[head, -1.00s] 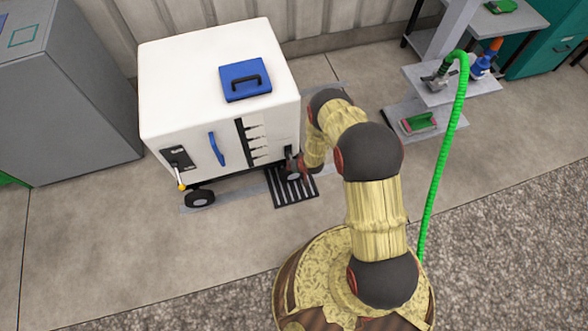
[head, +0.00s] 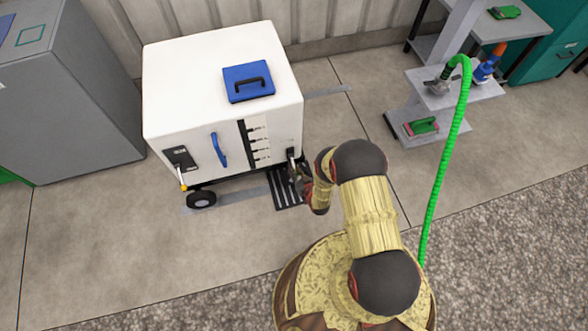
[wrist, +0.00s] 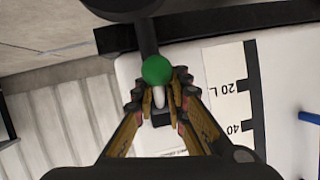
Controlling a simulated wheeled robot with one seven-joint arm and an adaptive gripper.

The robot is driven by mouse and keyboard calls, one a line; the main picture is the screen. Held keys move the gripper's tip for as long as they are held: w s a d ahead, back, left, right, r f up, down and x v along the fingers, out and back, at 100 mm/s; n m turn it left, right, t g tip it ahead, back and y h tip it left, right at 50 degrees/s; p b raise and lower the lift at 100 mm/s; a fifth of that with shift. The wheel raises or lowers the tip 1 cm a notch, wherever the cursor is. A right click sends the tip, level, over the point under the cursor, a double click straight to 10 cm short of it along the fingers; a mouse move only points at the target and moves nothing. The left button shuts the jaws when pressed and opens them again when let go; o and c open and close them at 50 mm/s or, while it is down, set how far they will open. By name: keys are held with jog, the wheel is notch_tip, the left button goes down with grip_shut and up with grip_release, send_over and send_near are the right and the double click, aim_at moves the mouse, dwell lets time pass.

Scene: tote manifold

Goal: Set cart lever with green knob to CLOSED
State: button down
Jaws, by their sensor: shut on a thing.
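The cart (head: 200,75) is a white box on wheels. Its lever, with a green knob (wrist: 157,70), shows in the wrist view. My gripper (wrist: 160,95) has its two fingers closed around the lever's pale shaft just below the knob. In the head view my gripper (head: 301,174) is at the lower right of the cart's front face, beside a small dark plate (head: 291,156). The green knob cannot be made out there. A pale label lies below the lever in the wrist view, but its words are not legible, so the lever's marked setting cannot be told.
A second lever with a yellow knob (head: 183,187) sits at the cart's left front. A blue handle (head: 218,149) and a level scale (wrist: 232,95) are on the same face. A dark floor grate (head: 286,197) lies below. A green hose (head: 440,165) stands at right.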

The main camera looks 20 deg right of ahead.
jog(key=shift+d+f, duration=0.2)
jog(key=shift+d, duration=0.1)
jog(key=c, duration=2)
grip_release()
jog(key=shift+o, duration=0.5)
jog(key=shift+a, duration=0.15)
jog(key=v, duration=1.2)
jog(key=shift+f, duration=0.2)
